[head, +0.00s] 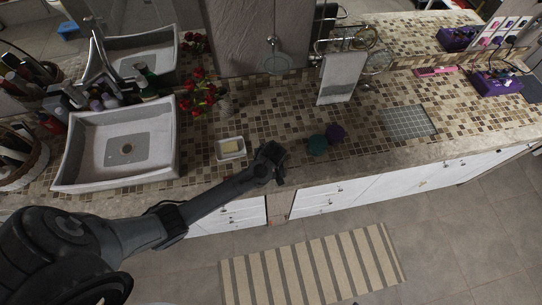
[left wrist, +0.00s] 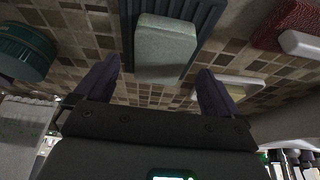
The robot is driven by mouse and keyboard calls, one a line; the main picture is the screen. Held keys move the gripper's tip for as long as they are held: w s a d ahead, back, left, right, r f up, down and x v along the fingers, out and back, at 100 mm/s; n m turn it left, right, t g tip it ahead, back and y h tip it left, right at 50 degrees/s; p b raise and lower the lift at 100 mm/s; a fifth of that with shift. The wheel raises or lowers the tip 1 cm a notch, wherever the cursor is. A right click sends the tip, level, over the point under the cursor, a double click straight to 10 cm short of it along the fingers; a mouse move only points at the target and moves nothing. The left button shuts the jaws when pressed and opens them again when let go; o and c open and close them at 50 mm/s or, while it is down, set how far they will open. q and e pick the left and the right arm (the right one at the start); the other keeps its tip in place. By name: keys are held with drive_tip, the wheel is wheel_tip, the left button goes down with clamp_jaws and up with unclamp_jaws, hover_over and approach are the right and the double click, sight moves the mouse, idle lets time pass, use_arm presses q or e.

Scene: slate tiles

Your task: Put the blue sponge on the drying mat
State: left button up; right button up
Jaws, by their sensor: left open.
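My left gripper (head: 277,165) reaches over the front edge of the tiled counter, right of a soap dish. In the left wrist view its two fingers (left wrist: 158,90) are spread apart, with nothing gripped. Past the fingertips, in line with the gap, a pale grey-green block (left wrist: 165,50) lies on a dark ribbed mat (left wrist: 208,18). The block looks like a sponge, but its colour is hardly blue. In the head view my gripper and arm hide this spot. My right gripper is not in view.
A white dish with pale soap (head: 230,148) stands left of the gripper. A red item (left wrist: 290,22) shows in the left wrist view. A grey gridded patch (head: 408,122) lies farther right.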

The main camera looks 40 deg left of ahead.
use_arm(q)
drive_tip(key=v, duration=0.8)
drive_tip(key=s+d+r+m+h, duration=0.1)
drive_tip(key=s+d+r+m, duration=0.1)
drive_tip(key=s, duration=0.5)
drive_tip(key=s+d+r+m+h, duration=0.1)
drive_tip(key=s+d+r+m, duration=0.1)
drive_tip(key=s+m, duration=0.4)
drive_tip(key=s+d+r+m+h, duration=0.1)
drive_tip(key=s+d+r+m, duration=0.1)
drive_tip(key=s, duration=0.6)
wheel_tip(320, 180, up, 3)
drive_tip(key=shift+d+f+m+t+h+p, duration=0.15)
drive_tip(key=shift+d+m+t+h+p, duration=0.15)
drive_tip(key=shift+m, duration=0.6)
drive_tip(key=shift+s, duration=0.1)
